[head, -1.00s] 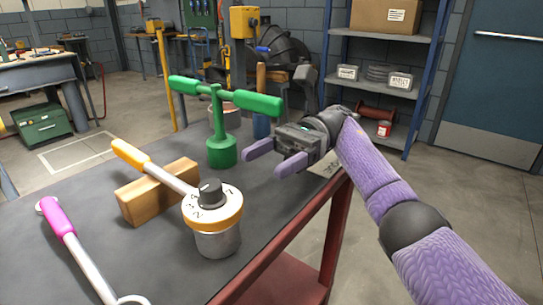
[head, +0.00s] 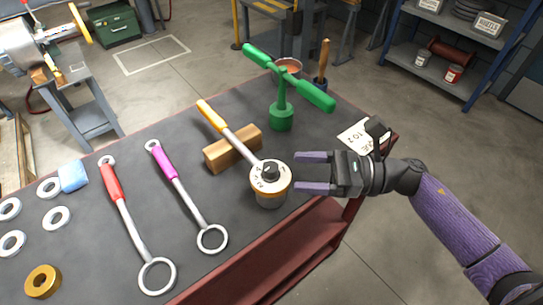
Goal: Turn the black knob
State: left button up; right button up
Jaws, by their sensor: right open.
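The black knob (head: 270,171) sits on top of a round dial (head: 283,184) with dark marks, at the end of a yellow-handled tool (head: 233,143). The dial rests on a metal cylinder at the table's front edge, and the tool's shaft lies across a wooden block (head: 214,156). My right gripper (head: 314,172) is open, its two purple fingers pointing left at the dial. The fingertips are close to the dial's right side, and nothing is between them. I cannot tell whether they touch it. My left gripper is not in view.
A green T-handled tool (head: 281,117) stands behind the knob. A purple-handled wrench (head: 178,184), a red-handled wrench (head: 124,212), several white rings, a blue block (head: 73,176) and a brass ring (head: 42,281) lie to the left. A paper label (head: 357,137) lies at the right corner.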

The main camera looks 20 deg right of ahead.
aim_at(278, 171)
jog(key=x, duration=0.6)
jog(key=shift+a, duration=0.15)
grip_shut()
